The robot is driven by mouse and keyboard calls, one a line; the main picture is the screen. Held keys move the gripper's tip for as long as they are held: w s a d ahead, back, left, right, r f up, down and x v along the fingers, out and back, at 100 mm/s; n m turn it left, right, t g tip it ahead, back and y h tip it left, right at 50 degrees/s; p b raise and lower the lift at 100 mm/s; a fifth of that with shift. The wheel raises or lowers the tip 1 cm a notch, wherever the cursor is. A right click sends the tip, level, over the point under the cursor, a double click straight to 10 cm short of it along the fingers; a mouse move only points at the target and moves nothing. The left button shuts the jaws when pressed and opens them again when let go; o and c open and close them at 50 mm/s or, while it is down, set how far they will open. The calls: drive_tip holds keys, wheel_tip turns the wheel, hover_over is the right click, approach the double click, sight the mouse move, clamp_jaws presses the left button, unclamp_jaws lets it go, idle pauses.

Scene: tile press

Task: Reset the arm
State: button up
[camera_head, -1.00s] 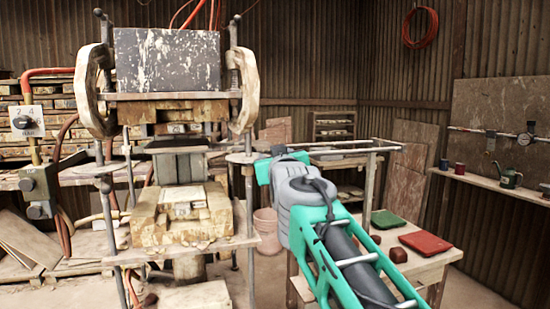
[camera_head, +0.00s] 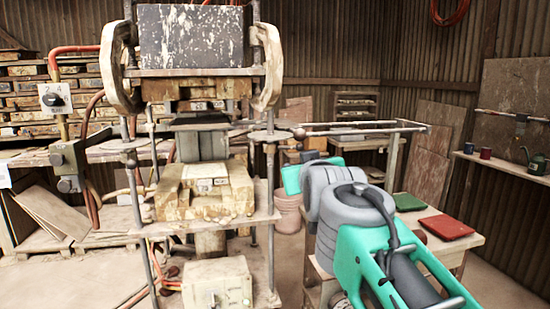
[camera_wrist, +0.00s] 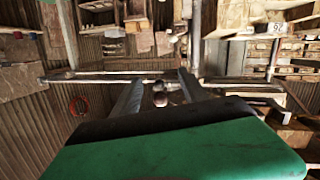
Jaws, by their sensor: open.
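My gripper (camera_wrist: 160,84) shows in the wrist view with its two grey fingers apart and nothing held between them. The wrist picture looks turned over, with shed walls and shelves beyond the fingers. In the head view my grey and teal arm reaches up from the lower right, and the fingers cannot be made out there. The tile press (camera_head: 192,38) stands left of my arm, with a dark speckled block at its top. Its worn lower mould (camera_head: 203,207) lies on the press platform, apart from my arm.
A bench at the right holds a green pad (camera_head: 408,202) and a red pad (camera_head: 446,227), close behind my arm. A pink bucket (camera_head: 288,212) stands between press and bench. A knob box (camera_head: 55,98) is left of the press. Horizontal rods (camera_head: 370,130) extend right from the press.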

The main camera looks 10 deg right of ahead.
drive_tip(key=s+d+f+m+g+p, duration=0.1)
drive_tip(key=s+f+g+p, duration=0.8)
drive_tip(key=s+f, duration=1.5)
wheel_tip(320, 180, down, 3)
drive_tip(key=d+g, duration=0.1)
drive_tip(key=g, duration=0.2)
drive_tip(key=shift+s+d+g+y+p, duration=0.25)
drive_tip(key=shift+g+y+p, duration=0.05)
drive_tip(key=shift+g+p, duration=0.1)
